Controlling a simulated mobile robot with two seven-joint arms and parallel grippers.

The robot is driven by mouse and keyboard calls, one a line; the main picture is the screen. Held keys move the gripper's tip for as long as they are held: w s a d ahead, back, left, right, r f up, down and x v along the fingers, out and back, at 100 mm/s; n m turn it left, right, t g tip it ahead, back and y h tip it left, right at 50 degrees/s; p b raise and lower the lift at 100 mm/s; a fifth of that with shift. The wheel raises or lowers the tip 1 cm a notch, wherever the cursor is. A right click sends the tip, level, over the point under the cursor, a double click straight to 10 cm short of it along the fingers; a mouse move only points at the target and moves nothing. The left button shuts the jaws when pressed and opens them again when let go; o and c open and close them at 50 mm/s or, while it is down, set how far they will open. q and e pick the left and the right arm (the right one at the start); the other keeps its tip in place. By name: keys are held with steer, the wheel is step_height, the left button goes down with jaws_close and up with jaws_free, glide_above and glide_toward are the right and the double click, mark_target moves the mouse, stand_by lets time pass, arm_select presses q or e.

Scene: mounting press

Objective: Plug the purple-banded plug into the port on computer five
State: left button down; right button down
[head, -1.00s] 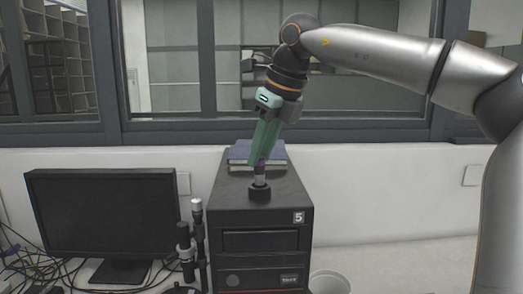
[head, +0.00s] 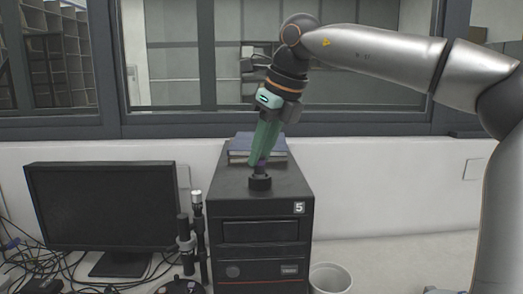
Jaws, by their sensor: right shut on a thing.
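Computer five (head: 262,258) is a black tower with a white "5" label (head: 299,208) at its upper right front. A dark round port (head: 260,183) stands up from its top face. My right gripper (head: 261,162) has green fingers and points down over the port, shut on the plug (head: 260,169). Only a short dark stretch of the plug shows between fingertips and port; a faint purple tint shows by the fingertips. The plug's lower end meets the port and looks inside it, but its depth is hidden. My left gripper is not in view.
Blue books (head: 257,149) lie on the tower behind the gripper. A monitor (head: 102,206), tangled cables (head: 50,265) and a black upright stand (head: 198,235) are to the left. A white bin (head: 330,278) is at the tower's right. A window and wall are behind.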

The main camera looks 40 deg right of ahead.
steer(key=shift+f, duration=0.25)
steer(key=shift+c, duration=0.4)
jaws_free()
stand_by(0.4)
step_height(320, 180, up, 3)
steer(key=shift+f+p, duration=0.15)
steer(key=shift+p, duration=1.1)
steer(key=shift+r, duration=2.4)
steer(key=shift+f, duration=0.1)
